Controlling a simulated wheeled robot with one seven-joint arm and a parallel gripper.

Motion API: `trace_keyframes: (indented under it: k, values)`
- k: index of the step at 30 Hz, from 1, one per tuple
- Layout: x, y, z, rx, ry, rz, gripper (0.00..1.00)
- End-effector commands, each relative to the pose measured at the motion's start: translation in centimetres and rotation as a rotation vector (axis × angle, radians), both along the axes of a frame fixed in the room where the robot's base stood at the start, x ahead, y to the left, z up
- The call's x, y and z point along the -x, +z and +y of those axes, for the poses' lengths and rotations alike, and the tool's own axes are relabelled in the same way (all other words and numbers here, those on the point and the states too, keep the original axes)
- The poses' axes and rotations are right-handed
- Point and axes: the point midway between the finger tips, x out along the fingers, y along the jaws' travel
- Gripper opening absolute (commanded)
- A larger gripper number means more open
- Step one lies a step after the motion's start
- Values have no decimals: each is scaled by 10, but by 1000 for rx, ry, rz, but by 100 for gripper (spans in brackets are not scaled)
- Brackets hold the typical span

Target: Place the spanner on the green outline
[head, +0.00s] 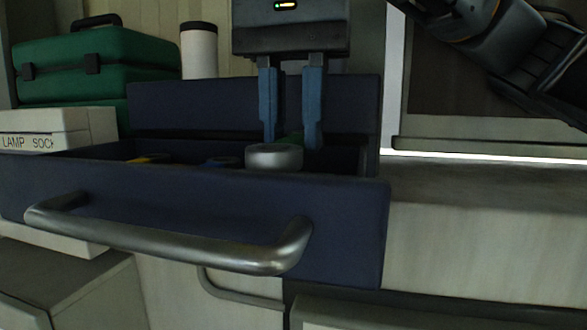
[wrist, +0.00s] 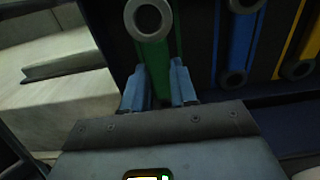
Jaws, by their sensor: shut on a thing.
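My gripper (head: 291,145) points down into the open dark blue drawer (head: 190,205). It is shut on the spanner (head: 273,157), whose round grey ring end shows in front of the fingers. The green outline (wrist: 177,38) is a strip on the dark drawer floor, just right of the ring and partly covered. Whether the spanner touches the floor is not clear.
The drawer has a metal handle (head: 170,243). A green case (head: 95,65), a white cylinder (head: 199,50) and a labelled box (head: 60,130) stand at left.

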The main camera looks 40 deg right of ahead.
Motion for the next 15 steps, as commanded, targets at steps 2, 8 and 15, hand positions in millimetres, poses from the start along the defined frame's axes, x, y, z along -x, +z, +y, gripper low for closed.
trace_keyframes:
  k: [2, 8, 15]
  values:
    - [0, -18, 0, 0, 0, 1, 0]
    - [0, -35, 0, 0, 0, 0, 0]
    - [0, -34, 0, 0, 0, 0, 0]
